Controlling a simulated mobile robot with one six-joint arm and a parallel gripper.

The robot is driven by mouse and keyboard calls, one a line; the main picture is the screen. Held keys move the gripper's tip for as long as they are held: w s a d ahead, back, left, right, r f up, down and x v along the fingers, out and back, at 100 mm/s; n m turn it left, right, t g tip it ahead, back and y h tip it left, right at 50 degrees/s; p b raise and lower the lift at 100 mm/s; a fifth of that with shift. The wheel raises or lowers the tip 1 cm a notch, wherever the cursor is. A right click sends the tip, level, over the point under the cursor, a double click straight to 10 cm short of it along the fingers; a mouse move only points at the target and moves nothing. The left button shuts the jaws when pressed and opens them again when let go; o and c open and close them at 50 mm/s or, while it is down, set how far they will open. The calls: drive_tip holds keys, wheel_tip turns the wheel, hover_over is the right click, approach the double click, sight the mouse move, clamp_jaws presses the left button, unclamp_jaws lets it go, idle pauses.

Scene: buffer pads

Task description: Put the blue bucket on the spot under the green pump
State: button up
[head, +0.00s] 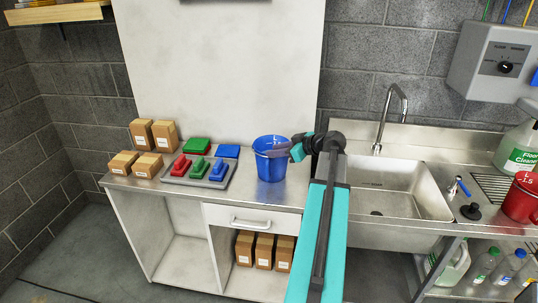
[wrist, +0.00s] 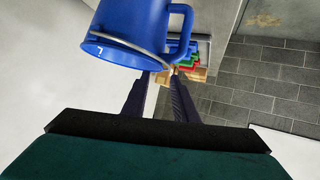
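The blue bucket (head: 270,160) stands upright on the metal counter, left of the sink. In the wrist view the bucket (wrist: 130,30) is at the top, with its loop handle (wrist: 188,20) on the right. My gripper (head: 284,151) is at the bucket's right side, near its rim. In the wrist view the fingers (wrist: 161,78) are apart, with a gap between the tips, close to the handle's lower end. I cannot tell whether they touch the handle. I cannot make out a green pump or the spot under it.
A grey tray with red, green and blue pads (head: 200,170) lies left of the bucket. Cardboard boxes (head: 153,134) stand farther left. The sink (head: 385,190) is to the right, then a red bucket (head: 520,198), a cleaner bottle (head: 516,148) and a wall-mounted control box (head: 498,65).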

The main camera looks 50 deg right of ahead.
drive_tip(key=b+v, duration=0.1)
drive_tip(key=v, duration=0.4)
drive_tip(key=shift+s+r, duration=0.15)
idle(0.3)
